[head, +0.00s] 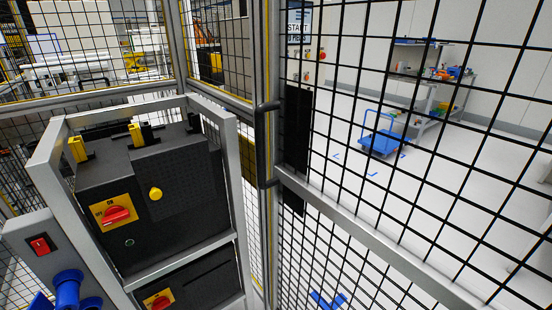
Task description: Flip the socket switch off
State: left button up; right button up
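A red rocker switch (39,244) in a black frame sits at the top of a grey panel (17,236) at the lower left of the head view. Blue round sockets (67,289) stick out from the panel just below it. The rocker looks red, but I cannot tell which way it is tipped. Neither of my grippers shows in the head view.
A black cabinet (170,236) in a grey frame stands beside the panel, with a red rotary knob (116,215) on a yellow plate and a yellow button (155,194). Black mesh fencing (409,150) closes the right side. A blue cart (381,143) stands beyond it.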

aim_at(40, 246)
jog(key=u, duration=1.25)
